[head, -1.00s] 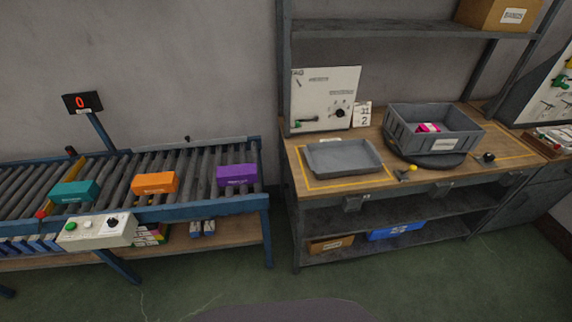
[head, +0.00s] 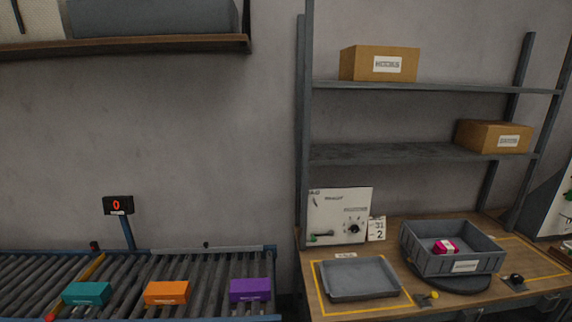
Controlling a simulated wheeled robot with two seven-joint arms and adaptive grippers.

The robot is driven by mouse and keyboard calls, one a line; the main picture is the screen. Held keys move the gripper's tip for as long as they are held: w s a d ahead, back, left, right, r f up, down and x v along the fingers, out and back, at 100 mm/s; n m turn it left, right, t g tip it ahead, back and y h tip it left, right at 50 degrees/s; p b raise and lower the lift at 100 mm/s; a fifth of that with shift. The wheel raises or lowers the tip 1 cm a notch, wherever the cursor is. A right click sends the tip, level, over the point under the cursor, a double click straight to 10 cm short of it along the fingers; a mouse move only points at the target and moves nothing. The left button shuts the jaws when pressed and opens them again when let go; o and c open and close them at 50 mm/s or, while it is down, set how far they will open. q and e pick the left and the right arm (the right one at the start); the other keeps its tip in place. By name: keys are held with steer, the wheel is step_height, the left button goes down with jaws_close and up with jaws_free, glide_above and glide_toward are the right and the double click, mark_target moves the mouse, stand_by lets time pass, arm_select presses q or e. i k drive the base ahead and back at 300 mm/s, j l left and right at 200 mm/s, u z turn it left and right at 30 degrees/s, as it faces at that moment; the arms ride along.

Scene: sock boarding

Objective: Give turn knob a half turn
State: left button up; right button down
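A white panel (head: 325,212) stands upright at the back left of the workbench. A second black knob on a small base (head: 515,279) sits on the bench top, right of the grey crate. Which of these is the turn knob, I cannot tell. The conveyor's control box is out of view below. Neither of my grippers is in view.
Teal (head: 87,293), orange (head: 167,292) and purple (head: 250,290) boxes lie on the conveyor (head: 205,271). Shelves overhang the bench.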

mark_target(517, 278)
steer(key=z, duration=1.75)
